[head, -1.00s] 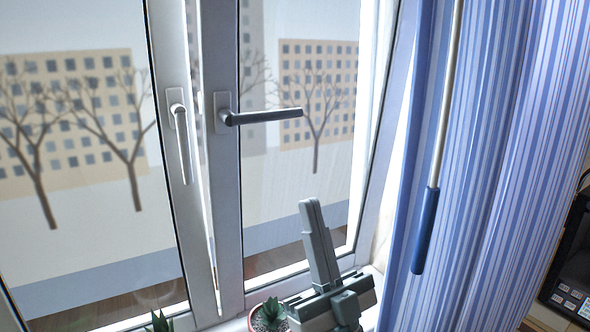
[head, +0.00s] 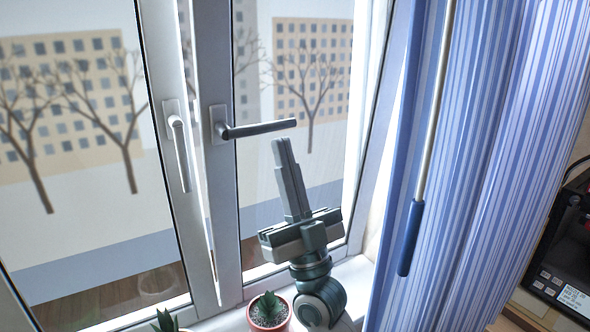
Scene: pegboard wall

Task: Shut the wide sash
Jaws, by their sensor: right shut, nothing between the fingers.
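Two white-framed sashes stand side by side. The right sash (head: 222,220) has a grey handle (head: 258,129) turned level, pointing right. The left sash (head: 165,200) has its handle (head: 180,152) pointing down. A narrow bright gap shows between their meeting frames, and the right sash looks slightly ajar. I cannot tell for sure which is the wide one. My right gripper (head: 282,152) is shut and empty, its fingers pointing up in front of the right sash's glass, just below the level handle and seemingly apart from it. My left gripper is out of view.
A succulent in a red pot (head: 268,313) stands on the sill left of my right wrist; another plant (head: 165,322) is partly cut off. A blue striped curtain (head: 480,170) and a rod with a blue grip (head: 410,238) hang at right. A dark device (head: 565,260) sits far right.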

